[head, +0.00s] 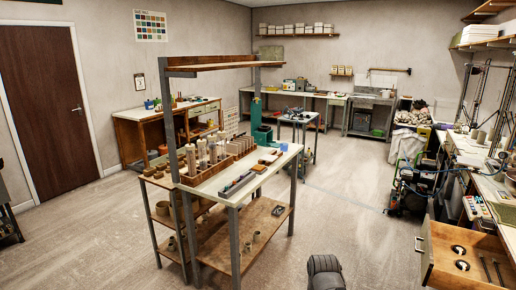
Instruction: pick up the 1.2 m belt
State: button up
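I cannot make out a 1.2 m belt for certain in the head view. An open wooden drawer (427,252) at the lower right holds two round dark-and-white items (459,250) and two thin dark rods (486,268). The items are too small to identify. My gripper does not show. A dark, rounded part at the bottom edge, right of centre, looks like part of my own arm.
A workbench (208,187) with an overhead shelf stands left of centre, carrying bottles and tools. A cluttered counter (470,152) runs along the right. A wheeled machine (408,188) stands beside it. Floor (345,215) between bench and counter is clear.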

aim_at(460, 250)
jog(key=z, duration=0.75)
jog(key=i, duration=1.85)
jog(key=z, duration=0.85)
jog(key=i, duration=0.4)
jog(key=z, duration=0.35)
